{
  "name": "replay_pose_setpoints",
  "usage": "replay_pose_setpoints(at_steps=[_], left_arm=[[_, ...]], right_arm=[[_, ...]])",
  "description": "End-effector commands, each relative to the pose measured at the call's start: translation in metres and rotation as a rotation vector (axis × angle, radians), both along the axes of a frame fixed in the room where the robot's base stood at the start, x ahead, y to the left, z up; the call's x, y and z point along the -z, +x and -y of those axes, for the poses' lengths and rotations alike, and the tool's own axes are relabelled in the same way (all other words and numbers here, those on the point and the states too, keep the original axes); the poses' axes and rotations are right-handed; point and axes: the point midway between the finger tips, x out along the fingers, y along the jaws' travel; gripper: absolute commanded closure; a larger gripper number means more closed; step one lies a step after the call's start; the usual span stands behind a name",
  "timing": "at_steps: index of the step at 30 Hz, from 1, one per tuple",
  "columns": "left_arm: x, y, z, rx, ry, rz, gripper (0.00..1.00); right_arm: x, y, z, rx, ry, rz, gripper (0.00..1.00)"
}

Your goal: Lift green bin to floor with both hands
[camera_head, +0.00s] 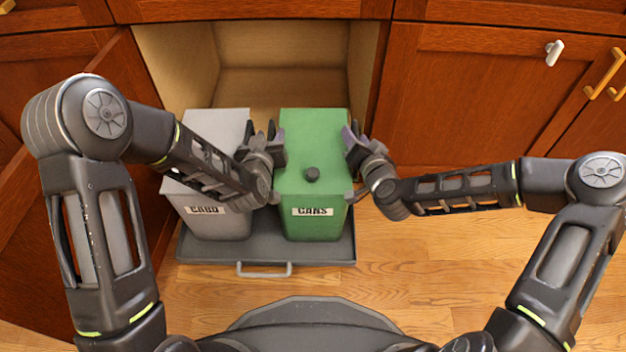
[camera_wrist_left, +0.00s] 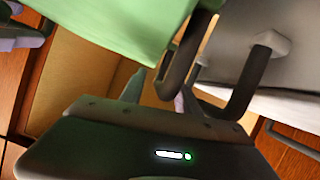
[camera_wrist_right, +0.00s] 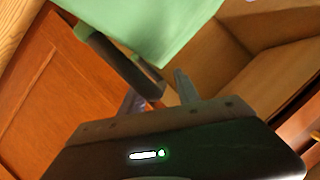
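The green bin (camera_head: 312,150), labelled CANS, stands upright on a dark pull-out tray (camera_head: 330,250) in front of the open cabinet. My left gripper (camera_head: 264,130) is at its left side, between it and the grey bin. My right gripper (camera_head: 354,136) is at its right side. In the left wrist view, a dark side handle (camera_wrist_left: 180,62) of the green bin hangs by the fingers. In the right wrist view, the other handle (camera_wrist_right: 118,62) reaches down by the fingers. I cannot tell whether either gripper is closed on its handle.
A grey bin (camera_head: 215,222), labelled CARD, stands close on the left on the same tray; my left arm passes over it. The tray has a front handle (camera_head: 264,270). Wooden cabinet doors (camera_head: 480,95) stand at the sides. The wood floor (camera_head: 410,285) at the right is clear.

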Motion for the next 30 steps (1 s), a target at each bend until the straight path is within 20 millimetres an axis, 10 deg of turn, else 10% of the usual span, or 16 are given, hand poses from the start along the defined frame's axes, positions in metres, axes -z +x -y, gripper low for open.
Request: replay_pose_setpoints(at_steps=[16, 30], left_arm=[[-0.0002, -0.0002, -0.0001, 0.000, 0.000, 0.000, 1.00], [-0.0003, -0.0002, -0.0003, 0.000, 0.000, 0.001, 1.00]], right_arm=[[0.0000, -0.0003, 0.0004, 0.001, 0.000, -0.001, 1.00], [0.0001, -0.0003, 0.0006, 0.001, 0.000, -0.001, 1.00]])
